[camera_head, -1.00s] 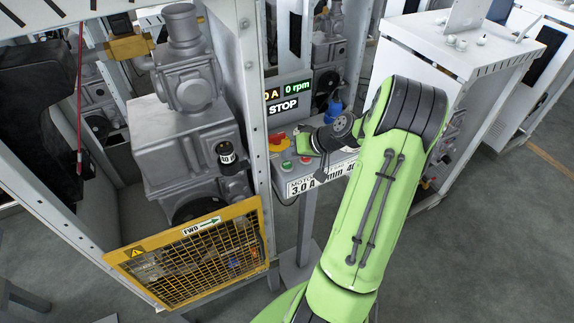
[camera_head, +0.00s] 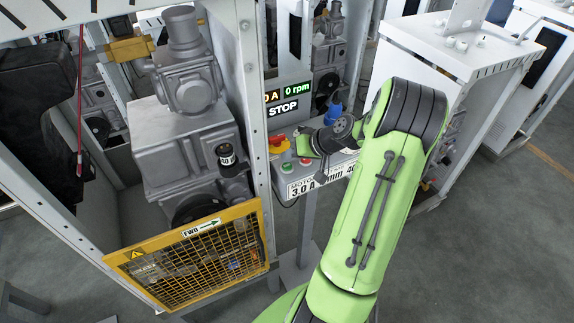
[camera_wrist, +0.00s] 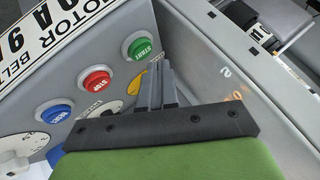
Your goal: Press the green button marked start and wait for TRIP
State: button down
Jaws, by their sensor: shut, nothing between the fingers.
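The green START button (camera_wrist: 139,46) is on the sloped grey panel in the wrist view, with the red STOP button (camera_wrist: 94,80) beside it. In the head view the green button (camera_head: 287,167) shows small at the panel's left, left of my arm. My gripper (camera_wrist: 160,68) is shut and empty. Its fingertips appear just right of the green button, over the panel; I cannot tell their height above it. In the head view the fingers are mostly hidden by my wrist. The display (camera_head: 283,108) above the panel reads STOP, with 0 rpm above it.
A blue RESET button (camera_wrist: 56,113) is farther along the panel. A red knob on yellow (camera_head: 277,140) is at its back left. A cabinet post stands close on the left, a yellow mesh guard (camera_head: 195,255) below it. A white cabinet (camera_head: 440,60) is at the right.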

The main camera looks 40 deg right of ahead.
aim_at(290, 166)
dwell(0.7)
jog(key=shift+f+b, duration=0.45)
jog(key=shift+f+b, duration=0.4)
jog(key=shift+f, duration=0.05)
dwell(0.4)
jog(key=shift+r+p, duration=0.65)
jog(key=shift+r, duration=0.3)
notch_tip(290, 166, up, 5)
jog(key=p, duration=0.4)
jog(key=shift+r, duration=0.1)
